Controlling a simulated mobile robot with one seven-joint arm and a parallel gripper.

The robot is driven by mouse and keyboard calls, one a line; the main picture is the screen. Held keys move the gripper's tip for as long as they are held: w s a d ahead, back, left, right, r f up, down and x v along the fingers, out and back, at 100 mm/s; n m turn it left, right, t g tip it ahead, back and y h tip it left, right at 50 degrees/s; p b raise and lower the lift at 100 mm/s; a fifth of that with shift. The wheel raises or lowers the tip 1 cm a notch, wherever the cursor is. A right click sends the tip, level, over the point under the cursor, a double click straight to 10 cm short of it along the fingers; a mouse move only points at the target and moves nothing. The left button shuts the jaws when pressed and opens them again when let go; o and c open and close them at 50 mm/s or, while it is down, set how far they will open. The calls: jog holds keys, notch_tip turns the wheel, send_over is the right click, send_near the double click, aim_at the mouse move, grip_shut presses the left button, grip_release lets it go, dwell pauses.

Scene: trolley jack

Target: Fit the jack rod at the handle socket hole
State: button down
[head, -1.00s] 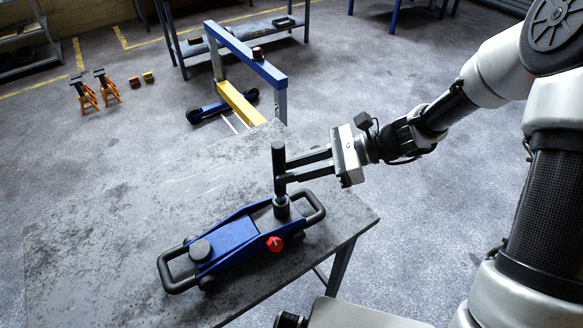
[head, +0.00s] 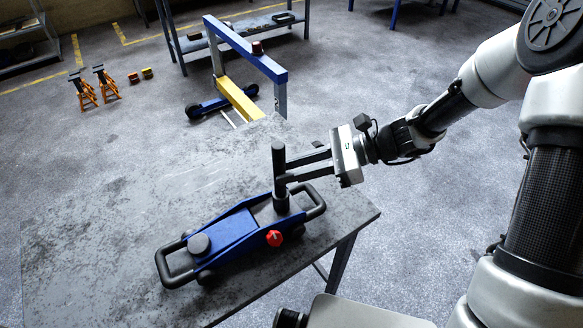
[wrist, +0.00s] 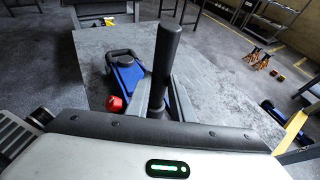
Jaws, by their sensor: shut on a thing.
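The blue trolley jack (head: 232,232) lies on the grey worktable, with a black loop handle at each end and a red knob (head: 274,238) on its near side. The dark handle socket (head: 281,202) stands up near its right end. My gripper (head: 282,179) is shut on the black jack rod (head: 279,158), which stands about upright. The rod's lower end meets the socket's top; how deep it sits inside is hidden. In the wrist view the rod (wrist: 163,65) rises between my fingers, with the jack (wrist: 125,75) behind it.
The worktable (head: 90,240) has free room left of and behind the jack. A blue and yellow hoist frame (head: 245,50) stands on the floor behind it. Orange jack stands (head: 84,91) and small blocks (head: 134,78) are farther back left. A shelf bench (head: 235,30) is at the back.

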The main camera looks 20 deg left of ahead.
jog(key=shift+f, duration=0.35)
jog(key=c, duration=1.5)
grip_release()
jog(key=shift+o, duration=0.2)
jog(key=v, duration=1.7)
jog(key=shift+d+p, duration=0.2)
jog(key=shift+p, duration=0.2)
jog(key=shift+r, duration=0.25)
